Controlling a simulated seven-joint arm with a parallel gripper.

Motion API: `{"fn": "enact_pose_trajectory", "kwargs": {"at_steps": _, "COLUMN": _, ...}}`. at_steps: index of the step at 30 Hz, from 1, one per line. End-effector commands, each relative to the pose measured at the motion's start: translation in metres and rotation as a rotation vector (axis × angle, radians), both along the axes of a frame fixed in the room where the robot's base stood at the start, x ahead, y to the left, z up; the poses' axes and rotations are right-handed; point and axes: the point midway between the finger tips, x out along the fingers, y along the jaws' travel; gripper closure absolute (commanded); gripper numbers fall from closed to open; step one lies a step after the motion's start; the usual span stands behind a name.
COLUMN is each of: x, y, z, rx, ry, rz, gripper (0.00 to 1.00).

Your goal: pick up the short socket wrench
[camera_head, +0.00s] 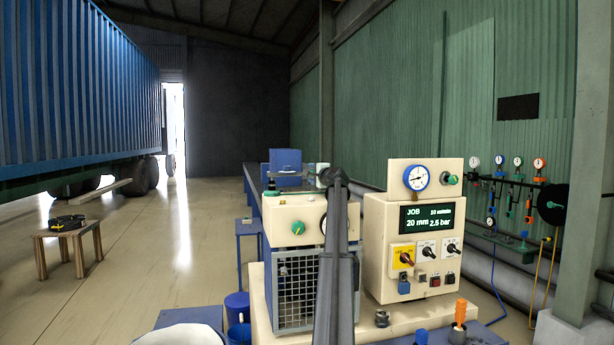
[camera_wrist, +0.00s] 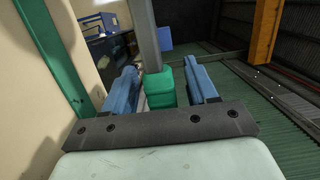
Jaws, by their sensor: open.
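I cannot make out the short socket wrench for certain in either view. In the wrist view my gripper (camera_wrist: 162,74) shows two blue fingers standing apart. A green block (camera_wrist: 159,88) shows between them, with a grey post (camera_wrist: 145,35) beyond it; I cannot tell whether the block touches the fingers. In the head view my dark arm rises in front of the bench, and my gripper is not clearly visible there. An upright orange-handled piece (camera_head: 460,313) and a small dark fitting (camera_head: 382,319) are at the bench front, right of my arm.
A cream control box (camera_head: 413,235) with a gauge and switches stands right of my arm. A cream unit with a wire cage (camera_head: 297,290) stands left. A wooden stool (camera_head: 68,244) holds a black coil (camera_head: 66,223). Open floor (camera_head: 150,265) lies at the left.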

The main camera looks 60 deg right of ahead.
Motion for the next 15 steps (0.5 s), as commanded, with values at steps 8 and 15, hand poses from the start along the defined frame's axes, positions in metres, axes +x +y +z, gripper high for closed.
{"fn": "enact_pose_trajectory", "kwargs": {"at_steps": 8, "x": 0.0049, "y": -0.0029, "z": 0.0002, "rx": -0.001, "ry": -0.001, "rz": 0.0, "gripper": 0.43}}
{"fn": "enact_pose_trajectory", "kwargs": {"at_steps": 15, "x": 0.0048, "y": -0.0027, "z": 0.0003, "rx": -0.001, "ry": -0.001, "rz": 0.0, "gripper": 0.64}}
